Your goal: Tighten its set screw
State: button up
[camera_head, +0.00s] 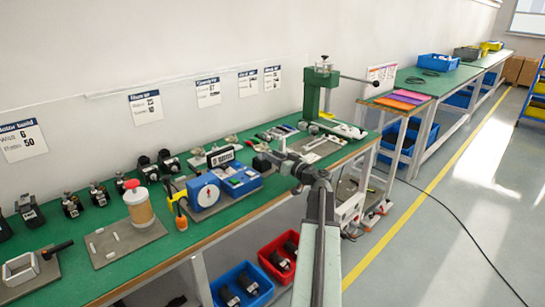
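No set screw can be made out at this size. My arm reaches up from the bottom of the head view and bends left over the green bench. My gripper (265,158) is at its end, dark and small, above or near the bench's back part; whether it is open or shut is unclear. A blue unit with a round white dial (207,193) stands to its lower left, with a blue box-like device (238,178) beside it. An orange-and-yellow handled tool (177,204) is left of the dial. A green press (318,92) with a long lever stands upright behind my arm.
Dark motor-like parts (148,168) line the wall side. A tan cylinder with a red knob (137,204) stands on a grey plate. Red (280,257) and blue (241,289) bins are below the bench. A cable lies on the open floor right.

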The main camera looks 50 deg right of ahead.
jog(key=s, duration=0.7)
jog(key=shift+s+a, duration=0.35)
jog(key=shift+s, duration=0.05)
